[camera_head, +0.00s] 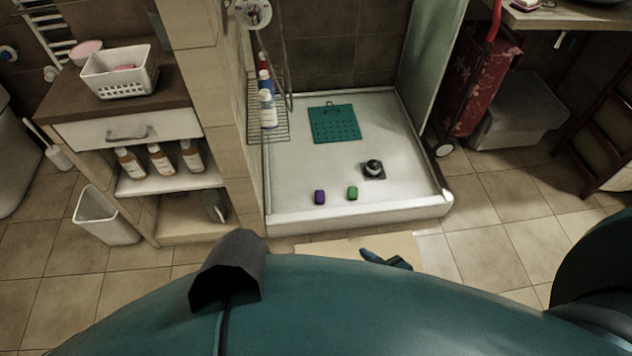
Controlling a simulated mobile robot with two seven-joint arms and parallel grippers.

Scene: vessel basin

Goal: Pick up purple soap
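A small purple soap (320,197) lies on the white shower tray (300,218), near its front edge. A green soap (352,193) lies just to its right, with a gap between them. My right gripper (384,259) shows only in part as a small dark shape beyond the edge of my teal body. It is low in the picture, outside the tray, to the right of the purple soap and well apart from it. Its fingers are too small and hidden to read. My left gripper is not in view.
A dark drain fitting (374,170) and a teal perforated mat (334,123) are farther back on the tray. A tiled wall (232,150) bounds the tray's left, a glass panel (432,50) its right rear. A beige mat (330,247) lies before the tray.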

